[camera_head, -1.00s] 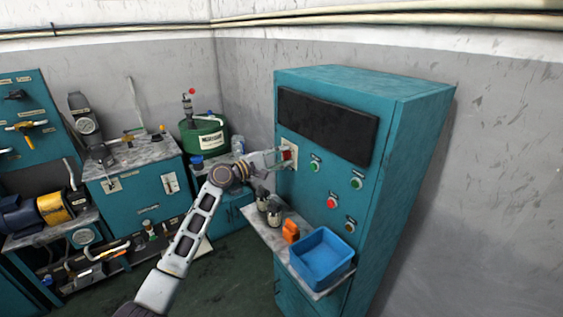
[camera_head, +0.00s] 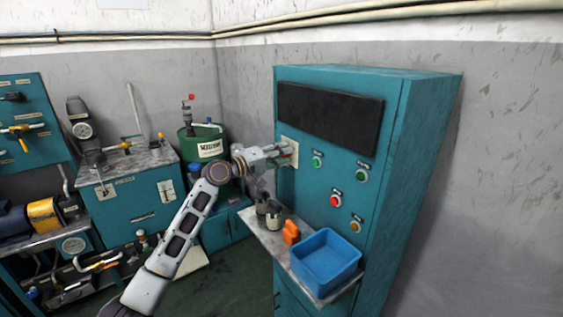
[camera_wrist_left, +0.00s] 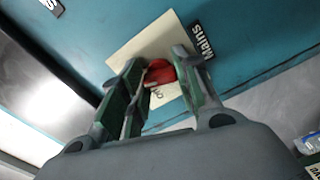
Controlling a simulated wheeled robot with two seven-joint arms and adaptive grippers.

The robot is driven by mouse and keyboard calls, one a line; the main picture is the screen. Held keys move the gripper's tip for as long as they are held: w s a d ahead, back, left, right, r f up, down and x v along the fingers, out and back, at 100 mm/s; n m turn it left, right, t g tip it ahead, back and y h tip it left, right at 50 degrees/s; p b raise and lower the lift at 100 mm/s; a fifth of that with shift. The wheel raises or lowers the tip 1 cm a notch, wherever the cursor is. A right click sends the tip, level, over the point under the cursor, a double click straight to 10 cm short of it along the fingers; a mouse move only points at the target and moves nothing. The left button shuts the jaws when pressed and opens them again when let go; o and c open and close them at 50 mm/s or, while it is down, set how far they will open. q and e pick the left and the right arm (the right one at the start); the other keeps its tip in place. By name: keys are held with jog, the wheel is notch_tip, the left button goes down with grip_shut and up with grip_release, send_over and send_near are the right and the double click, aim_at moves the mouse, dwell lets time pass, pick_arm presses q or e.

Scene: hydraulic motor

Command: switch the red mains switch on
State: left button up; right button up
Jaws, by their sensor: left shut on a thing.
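The red mains switch (camera_wrist_left: 160,74) sits on a cream plate (camera_wrist_left: 135,48) beside a black "Mains" label (camera_wrist_left: 201,42) on the teal cabinet. In the left wrist view my left gripper (camera_wrist_left: 158,80) has its fingers on both sides of the red switch, shut on it. In the head view my left gripper (camera_head: 284,152) reaches the cream plate (camera_head: 290,148) at the cabinet's left edge and hides most of the switch. My right gripper is not in view.
The teal cabinet (camera_head: 395,130) carries green buttons (camera_head: 317,161), a red button (camera_head: 335,201) and a dark panel (camera_head: 330,118). Below, a shelf (camera_head: 262,232) holds a blue bin (camera_head: 326,258), an orange object (camera_head: 291,232) and small dark containers. A green drum (camera_head: 205,148) stands behind my arm.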

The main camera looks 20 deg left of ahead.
pick_arm(q)
jog(key=shift+f+m+b, duration=0.15)
jog(key=shift+m+b, duration=1.95)
jog(key=shift+m, duration=0.7)
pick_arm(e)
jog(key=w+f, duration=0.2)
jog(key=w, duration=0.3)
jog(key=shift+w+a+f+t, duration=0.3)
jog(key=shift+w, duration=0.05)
pick_arm(q)
jog(key=o, duration=0.9)
jog(key=shift+o, duration=0.6)
jog(key=shift+s, duration=0.1)
jog(key=v, duration=1.1)
jog(key=shift+s+a, duration=0.3)
